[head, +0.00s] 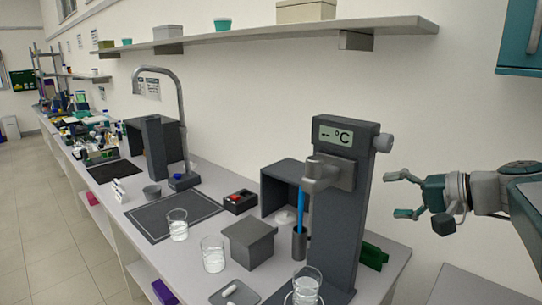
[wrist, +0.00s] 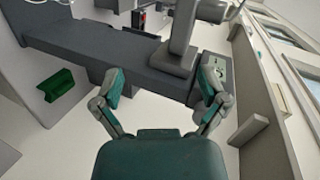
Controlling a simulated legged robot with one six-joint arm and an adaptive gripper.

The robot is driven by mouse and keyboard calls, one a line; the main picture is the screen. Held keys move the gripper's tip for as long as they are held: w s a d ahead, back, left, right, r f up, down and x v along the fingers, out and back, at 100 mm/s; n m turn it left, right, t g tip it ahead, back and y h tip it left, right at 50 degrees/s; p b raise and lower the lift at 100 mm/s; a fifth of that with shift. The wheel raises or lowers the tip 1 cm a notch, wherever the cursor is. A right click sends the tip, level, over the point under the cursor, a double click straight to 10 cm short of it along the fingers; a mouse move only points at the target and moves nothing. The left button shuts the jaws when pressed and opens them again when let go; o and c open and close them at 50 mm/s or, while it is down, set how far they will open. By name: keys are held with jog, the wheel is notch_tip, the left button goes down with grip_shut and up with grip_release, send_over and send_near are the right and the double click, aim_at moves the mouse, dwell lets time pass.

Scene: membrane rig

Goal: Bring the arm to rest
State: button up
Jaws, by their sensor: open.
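My gripper (head: 402,195) is at the right of the head view, in the air to the right of the dark grey stand with the display (head: 345,136). Its fingers are spread and nothing is between them. In the wrist view my gripper (wrist: 162,98) also shows open, with the dark column of the stand (wrist: 90,62) beyond the fingertips. A gap shows between the fingers and the stand in the head view.
A blue rod (head: 300,210) hangs from the stand's clamp. Glass beakers (head: 213,255) stand on the bench near a grey box (head: 250,243). A green holder (head: 373,256) lies behind the stand. A wall shelf (head: 270,36) runs above; a teal cabinet (head: 519,38) is at upper right.

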jog(key=s+a+f+n+g+h, duration=0.2)
jog(key=s+a+f+g+h, duration=0.15)
jog(key=s+a+f, duration=0.5)
jog(key=s+f+n+h, duration=0.4)
jog(key=s+f+h, duration=0.3)
jog(key=s+f, duration=0.3)
jog(key=shift+s+a, duration=0.35)
jog(key=shift+a, duration=0.05)
